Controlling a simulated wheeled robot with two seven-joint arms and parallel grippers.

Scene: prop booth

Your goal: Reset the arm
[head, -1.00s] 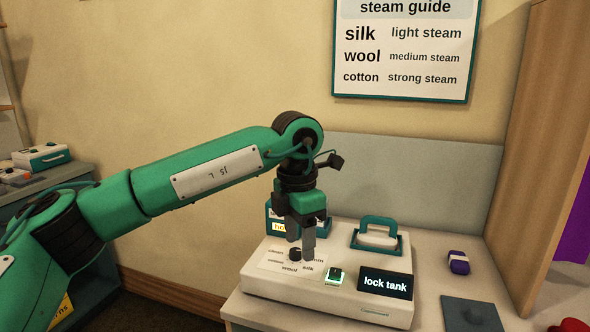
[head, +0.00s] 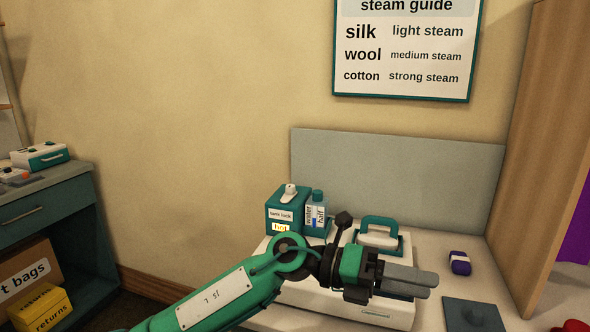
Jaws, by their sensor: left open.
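My left arm comes in from the bottom left. My left gripper (head: 412,282) points right, in front of and above the white steam station (head: 345,309). Its grey fingers look close together from this side, with nothing seen between them. The arm and gripper hide most of the station's top, including its dial, button and display. My right gripper is not in view.
A teal tank lock box (head: 285,210) with a "hot" label and a bottle (head: 317,212) stand behind the station. A purple-and-white item (head: 460,262) and a dark flat plate (head: 471,314) lie to the right. A wooden panel (head: 528,150) bounds the right side.

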